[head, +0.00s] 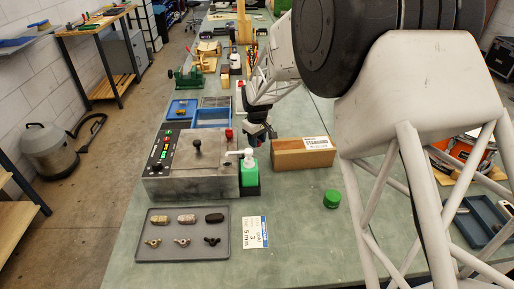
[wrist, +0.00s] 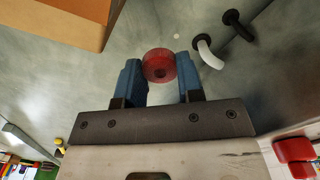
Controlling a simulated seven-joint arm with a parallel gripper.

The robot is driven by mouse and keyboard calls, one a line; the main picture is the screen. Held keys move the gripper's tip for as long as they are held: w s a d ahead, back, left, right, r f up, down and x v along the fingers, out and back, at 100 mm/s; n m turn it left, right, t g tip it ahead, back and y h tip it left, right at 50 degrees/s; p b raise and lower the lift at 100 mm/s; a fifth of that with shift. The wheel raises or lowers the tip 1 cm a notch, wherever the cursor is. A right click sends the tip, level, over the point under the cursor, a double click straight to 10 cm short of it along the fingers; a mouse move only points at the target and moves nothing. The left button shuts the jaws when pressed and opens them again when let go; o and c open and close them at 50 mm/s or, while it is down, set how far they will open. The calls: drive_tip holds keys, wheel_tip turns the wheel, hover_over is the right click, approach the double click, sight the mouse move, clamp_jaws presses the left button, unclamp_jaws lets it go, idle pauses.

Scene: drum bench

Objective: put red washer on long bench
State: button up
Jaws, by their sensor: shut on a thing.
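The red washer (wrist: 158,66) is a round red piece with a dark centre. In the wrist view it sits between the two blue fingertips of my gripper (wrist: 160,76), which is shut on it. In the head view my gripper (head: 262,132) is over the long bench (head: 290,215), just behind the cardboard box and the control box. The washer cannot be made out there. The bench's grey-green top also shows under the gripper in the wrist view (wrist: 60,85). I cannot tell whether the washer touches it.
The cardboard box (head: 303,153) stands close to the gripper. A grey tray (head: 182,250) of small parts, a label card (head: 255,232) and a green cap (head: 332,198) lie nearer. Bench around the cap is clear.

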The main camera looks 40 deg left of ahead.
sight(257, 153)
drive_tip(key=shift+f, duration=1.9)
drive_tip(key=shift+f, duration=0.2)
drive_tip(key=o, duration=0.9)
drive_tip(key=shift+r, duration=0.2)
drive_tip(key=shift+r, duration=6)
